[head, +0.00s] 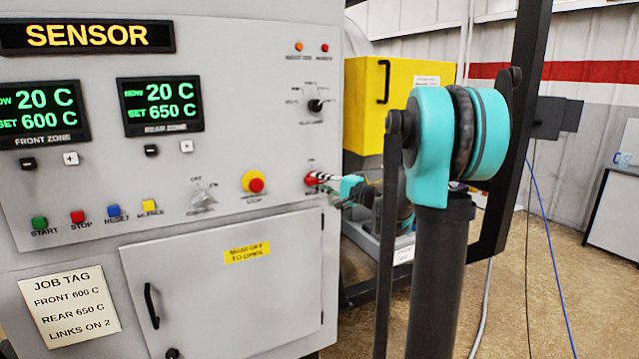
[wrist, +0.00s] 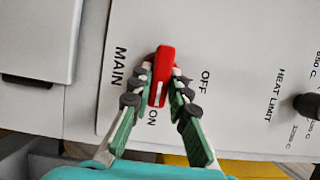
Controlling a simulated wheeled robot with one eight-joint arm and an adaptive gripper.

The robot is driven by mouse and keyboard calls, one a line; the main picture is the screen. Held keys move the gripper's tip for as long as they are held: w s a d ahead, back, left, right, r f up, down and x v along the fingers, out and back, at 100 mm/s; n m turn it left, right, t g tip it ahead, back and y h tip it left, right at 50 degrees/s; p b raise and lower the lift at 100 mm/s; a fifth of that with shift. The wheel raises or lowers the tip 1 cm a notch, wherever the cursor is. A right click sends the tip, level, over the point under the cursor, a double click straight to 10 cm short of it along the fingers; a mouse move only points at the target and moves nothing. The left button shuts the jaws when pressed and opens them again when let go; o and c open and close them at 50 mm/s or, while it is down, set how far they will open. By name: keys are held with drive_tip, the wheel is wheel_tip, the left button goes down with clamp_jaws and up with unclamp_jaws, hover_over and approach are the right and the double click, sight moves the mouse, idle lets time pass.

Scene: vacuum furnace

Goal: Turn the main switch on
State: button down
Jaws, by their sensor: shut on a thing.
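The main switch is a red handle (wrist: 161,76) on the grey panel, with MAIN, OFF and ON printed around it. In the wrist view the handle stands nearly upright, tilted slightly, and its white mark is at the lower end, toward the ON label (wrist: 152,117). The OFF label (wrist: 205,82) is to its right. My gripper (wrist: 160,88) is shut on the handle, one finger on each side. In the head view my gripper (head: 322,178) is at the panel's right edge, and the red switch (head: 310,180) shows partly behind the fingers.
A red and yellow stop button (head: 254,182) and a grey selector knob (head: 202,198) are left of the switch. A black heat limit knob (head: 316,105) is above it. A closed cabinet door (head: 225,290) is below. A yellow box (head: 410,90) stands behind, right of the panel.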

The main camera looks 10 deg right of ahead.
drive_tip(key=c, duration=1.4)
unclamp_jaws()
drive_tip(key=shift+c, duration=0.2)
drive_tip(key=v, duration=1.2)
drive_tip(key=shift+d, duration=0.1)
